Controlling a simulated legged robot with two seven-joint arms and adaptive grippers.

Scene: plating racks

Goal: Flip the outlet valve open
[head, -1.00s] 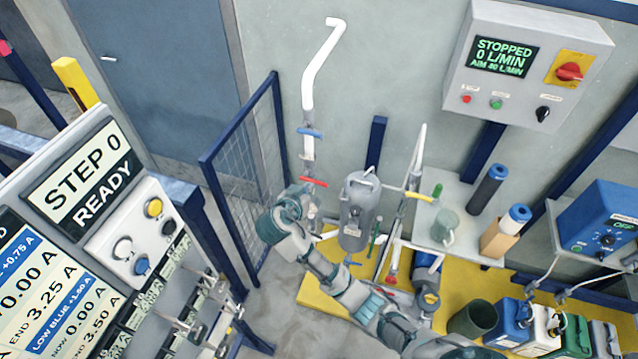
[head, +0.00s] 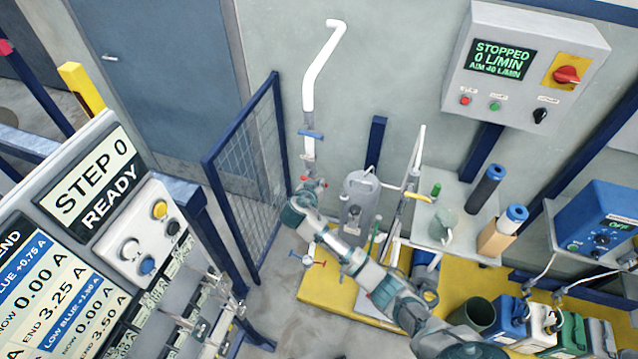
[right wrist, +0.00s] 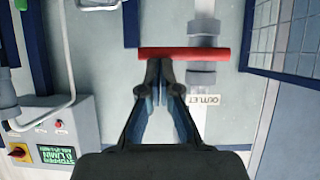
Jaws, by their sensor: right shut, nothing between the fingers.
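The outlet valve has a red bar handle (right wrist: 210,54) that lies crosswise to its grey pipe in the right wrist view. An upside-down OUTLET label (right wrist: 204,101) is on the pipe beside it. My right gripper (right wrist: 160,62) is shut and empty, with its fingertips at one half of the handle, left of the pipe. I cannot tell whether they touch it. In the head view my right gripper (head: 313,184) covers most of the valve, and only a little red shows. My left gripper is not in view.
A blue-handled valve (head: 311,134) sits higher on the same pipe. A grey canister (head: 357,203) stands right of my right gripper, and a mesh fence (head: 245,175) stands left. The wall panel (head: 525,70) reads STOPPED, 0 L/MIN. A yellow-handled valve (head: 415,197) is further right.

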